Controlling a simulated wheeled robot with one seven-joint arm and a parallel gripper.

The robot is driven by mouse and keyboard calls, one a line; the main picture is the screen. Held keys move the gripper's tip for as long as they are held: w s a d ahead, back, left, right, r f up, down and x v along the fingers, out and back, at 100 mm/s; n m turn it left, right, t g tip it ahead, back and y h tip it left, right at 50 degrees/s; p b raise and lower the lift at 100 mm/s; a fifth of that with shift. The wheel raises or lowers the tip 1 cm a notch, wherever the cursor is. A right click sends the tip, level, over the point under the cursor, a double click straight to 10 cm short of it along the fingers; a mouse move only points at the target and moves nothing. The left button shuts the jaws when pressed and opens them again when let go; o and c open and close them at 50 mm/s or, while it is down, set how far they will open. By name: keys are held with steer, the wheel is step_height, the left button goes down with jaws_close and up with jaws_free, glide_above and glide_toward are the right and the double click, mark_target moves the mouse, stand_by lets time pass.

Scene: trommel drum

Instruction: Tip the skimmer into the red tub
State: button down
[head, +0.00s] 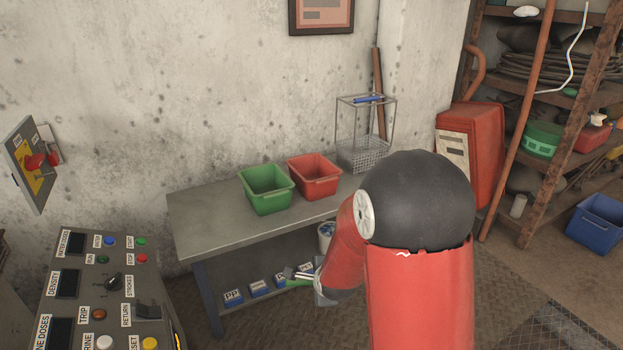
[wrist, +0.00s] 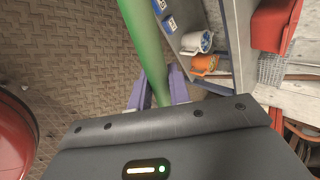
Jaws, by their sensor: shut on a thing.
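My gripper (wrist: 160,88) is shut on a green bar (wrist: 146,45), which runs up out of the wrist view between the two fingers. I take it for the skimmer's handle; the skimmer's head is not in sight. In the head view my gripper (head: 303,273) is low in front of the bench, with a bit of the green bar (head: 297,283) beside it. The red tub (head: 320,188) stands upright on the bench top, above and behind my gripper. I cannot see its bottom.
A green tub (head: 267,203) stands left of the red tub, and a wire basket (head: 361,151) right of it. The bench (head: 215,222) has bare top at its left. Blue labelled boxes (head: 258,288) and a white container (head: 326,232) are below. A control panel (head: 92,295) stands front left.

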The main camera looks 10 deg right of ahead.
steer(key=shift+r, duration=1.9)
